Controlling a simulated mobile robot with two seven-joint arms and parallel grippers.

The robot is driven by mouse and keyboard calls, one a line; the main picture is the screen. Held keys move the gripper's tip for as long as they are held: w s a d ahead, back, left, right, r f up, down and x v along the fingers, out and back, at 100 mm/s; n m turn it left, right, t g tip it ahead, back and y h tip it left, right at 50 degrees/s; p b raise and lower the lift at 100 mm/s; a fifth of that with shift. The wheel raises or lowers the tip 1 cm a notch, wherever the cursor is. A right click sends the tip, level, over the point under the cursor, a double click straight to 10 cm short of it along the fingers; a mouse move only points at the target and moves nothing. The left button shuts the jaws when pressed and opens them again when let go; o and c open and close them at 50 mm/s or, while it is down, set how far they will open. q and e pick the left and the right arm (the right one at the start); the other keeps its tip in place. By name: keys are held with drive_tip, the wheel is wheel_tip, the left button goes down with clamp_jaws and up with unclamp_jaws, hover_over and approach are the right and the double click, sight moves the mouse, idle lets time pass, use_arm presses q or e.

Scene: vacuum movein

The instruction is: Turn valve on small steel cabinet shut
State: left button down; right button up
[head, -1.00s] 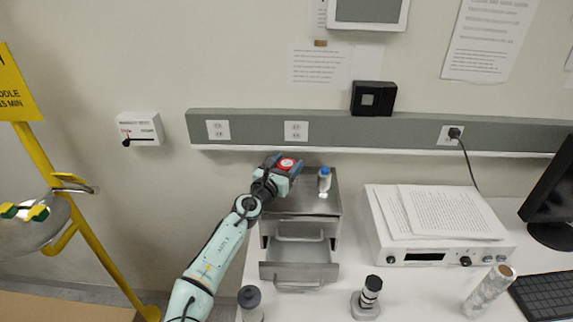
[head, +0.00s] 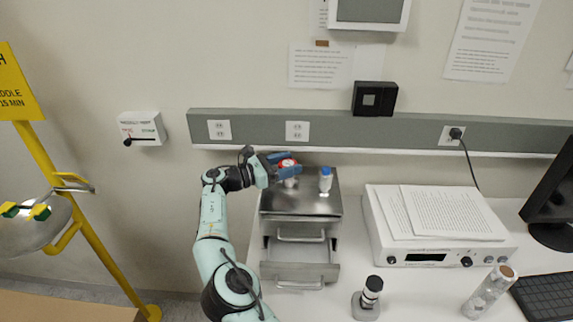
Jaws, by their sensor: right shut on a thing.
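The small steel cabinet (head: 318,202) stands on the white bench against the wall. My right gripper (head: 286,164) reaches in from the left at the valve's height. The exact finger contact is too small to see. My left gripper is not in view.
A small blue-capped bottle (head: 325,180) stands on the cabinet top, right of the valve. The cabinet's lower drawer (head: 300,272) is pulled out. A white instrument (head: 440,245) with papers stands to the right. A dark-topped container (head: 369,292) stands in front.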

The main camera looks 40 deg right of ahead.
drive_tip(key=shift+f+m+g+y, duration=0.1)
drive_tip(key=shift+m+g+y, duration=0.3)
drive_tip(key=shift+g, duration=0.5)
drive_tip(key=o, duration=1)
drive_tip(key=shift+d, duration=0.15)
drive_tip(key=shift+c, duration=0.2)
